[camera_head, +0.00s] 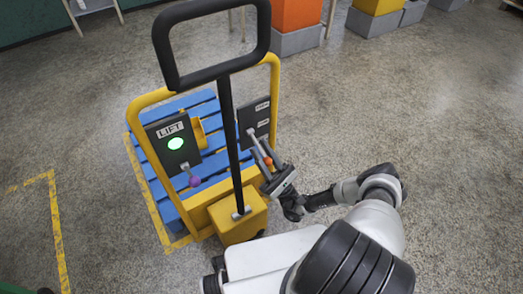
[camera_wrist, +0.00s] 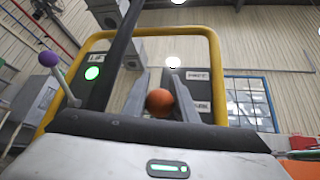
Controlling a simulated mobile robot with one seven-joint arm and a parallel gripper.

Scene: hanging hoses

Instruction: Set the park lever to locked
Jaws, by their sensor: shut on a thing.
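The park lever shows as a grey rod with an orange knob (camera_head: 267,160) on a dark panel (camera_head: 252,117) at the right of the yellow truck frame. The lever slants downward from the panel. My gripper (camera_head: 265,157) is shut on the lever at its knob. In the wrist view the orange knob (camera_wrist: 159,102) sits between the two grey fingers of my gripper (camera_wrist: 160,95). The panel behind (camera_wrist: 200,90) carries white labels; the lower one seems to read PARK. The lever's pivot is hidden in the wrist view.
A LIFT panel (camera_head: 173,143) with a green light and a purple-knobbed lever (camera_head: 194,181) is on the left. The black handle (camera_head: 228,130) rises between the panels. A blue pallet (camera_head: 205,108) lies behind. Open concrete floor (camera_head: 420,120) is at right.

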